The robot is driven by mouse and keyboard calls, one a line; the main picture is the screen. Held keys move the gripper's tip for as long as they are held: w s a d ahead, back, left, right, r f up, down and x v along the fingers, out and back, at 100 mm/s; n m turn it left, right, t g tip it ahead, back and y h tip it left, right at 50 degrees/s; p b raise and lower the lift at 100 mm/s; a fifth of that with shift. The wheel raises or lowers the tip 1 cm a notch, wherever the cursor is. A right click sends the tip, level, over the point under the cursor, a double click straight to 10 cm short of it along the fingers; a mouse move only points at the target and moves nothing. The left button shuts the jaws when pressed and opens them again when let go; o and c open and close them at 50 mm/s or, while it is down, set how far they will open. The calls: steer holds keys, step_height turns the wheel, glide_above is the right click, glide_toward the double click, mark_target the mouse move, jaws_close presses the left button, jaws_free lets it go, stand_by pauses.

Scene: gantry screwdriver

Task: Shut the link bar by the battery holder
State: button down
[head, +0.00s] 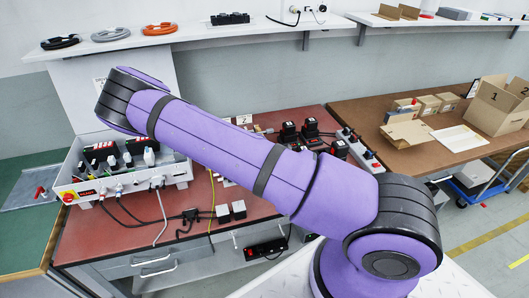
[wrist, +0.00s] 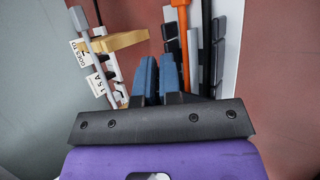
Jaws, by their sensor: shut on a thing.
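In the wrist view, my gripper (wrist: 158,76) has its two blue fingertips close together, with only a narrow gap between them. A tan bar (wrist: 118,42), which looks like the link bar, runs from a white labelled fixture to just beyond the fingertips. What lies between the fingers is hidden. The white fixture (wrist: 104,68), with dark parts and paper labels, stands left of the fingers; I cannot tell for sure whether it is the battery holder. In the head view my purple arm reaches left over the bench, and my gripper is hidden.
In the head view, a white powered box (head: 125,172) with cables stands at the left of the red bench (head: 90,240). Black devices (head: 310,128) stand behind my arm.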

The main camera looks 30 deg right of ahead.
steer(key=t, duration=0.1)
steer(key=s+f+t+h, duration=0.1)
steer(key=shift+s+a+f+m+t, duration=0.1)
steer(key=shift+a+f+m+t, duration=0.05)
steer(key=shift+a+m+t, duration=0.15)
steer(key=shift+s+f+m+t+h, duration=0.3)
steer(key=shift+f+t, duration=0.1)
steer(key=shift+t, duration=0.3)
steer(key=shift+s+f+m+t+h, duration=0.2)
steer(key=shift+f+t+h, duration=0.15)
steer(key=shift+t, duration=0.35)
steer(key=c, duration=1.3)
jaws_free()
steer(key=shift+f, duration=0.1)
